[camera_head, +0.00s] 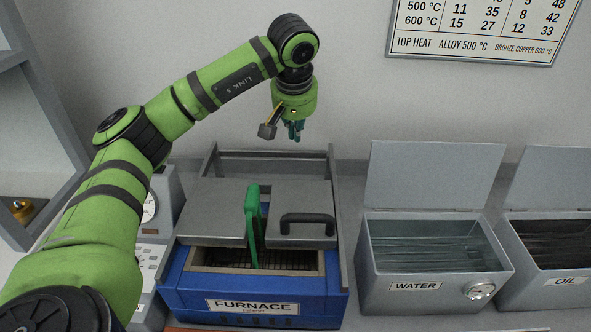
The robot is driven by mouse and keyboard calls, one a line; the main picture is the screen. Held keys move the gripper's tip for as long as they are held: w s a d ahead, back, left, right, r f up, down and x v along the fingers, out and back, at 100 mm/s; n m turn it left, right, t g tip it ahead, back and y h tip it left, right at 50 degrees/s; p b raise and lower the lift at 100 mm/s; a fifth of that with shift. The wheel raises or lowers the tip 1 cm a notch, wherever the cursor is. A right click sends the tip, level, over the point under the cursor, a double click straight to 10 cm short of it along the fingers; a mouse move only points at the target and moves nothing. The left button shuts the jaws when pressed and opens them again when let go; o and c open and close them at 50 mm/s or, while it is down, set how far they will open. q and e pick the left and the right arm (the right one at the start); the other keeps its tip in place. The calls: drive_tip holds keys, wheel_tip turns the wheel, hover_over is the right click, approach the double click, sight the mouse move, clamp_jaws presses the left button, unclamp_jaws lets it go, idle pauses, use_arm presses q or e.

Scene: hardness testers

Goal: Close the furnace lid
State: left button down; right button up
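The blue furnace (250,301) stands in the middle of the bench. Its grey lid (213,209) with a black handle (307,220) sits toward the back of the furnace top, and the front strip of the opening (257,259) is uncovered, with a dark grid inside. A tall green piece (253,228) stands upright by the lid's middle; what it belongs to is unclear. My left gripper (295,131) hangs above and behind the lid, apart from it. Its fingers are small and look close together, but their opening is unclear. My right gripper does not show.
A water tank (435,289) with a raised cover stands right of the furnace, and an oil tank (563,281) beyond it. A gauge panel (152,250) stands left, partly behind my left arm. A temperature chart (480,30) hangs on the back wall.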

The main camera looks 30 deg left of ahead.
use_arm(q)
wheel_tip(320, 180, down, 10)
drive_tip(key=d+b, duration=0.1)
drive_tip(key=shift+s+d+r+b, duration=0.15)
drive_tip(key=shift+s+d+b, duration=0.1)
drive_tip(key=shift+d+b, duration=0.1)
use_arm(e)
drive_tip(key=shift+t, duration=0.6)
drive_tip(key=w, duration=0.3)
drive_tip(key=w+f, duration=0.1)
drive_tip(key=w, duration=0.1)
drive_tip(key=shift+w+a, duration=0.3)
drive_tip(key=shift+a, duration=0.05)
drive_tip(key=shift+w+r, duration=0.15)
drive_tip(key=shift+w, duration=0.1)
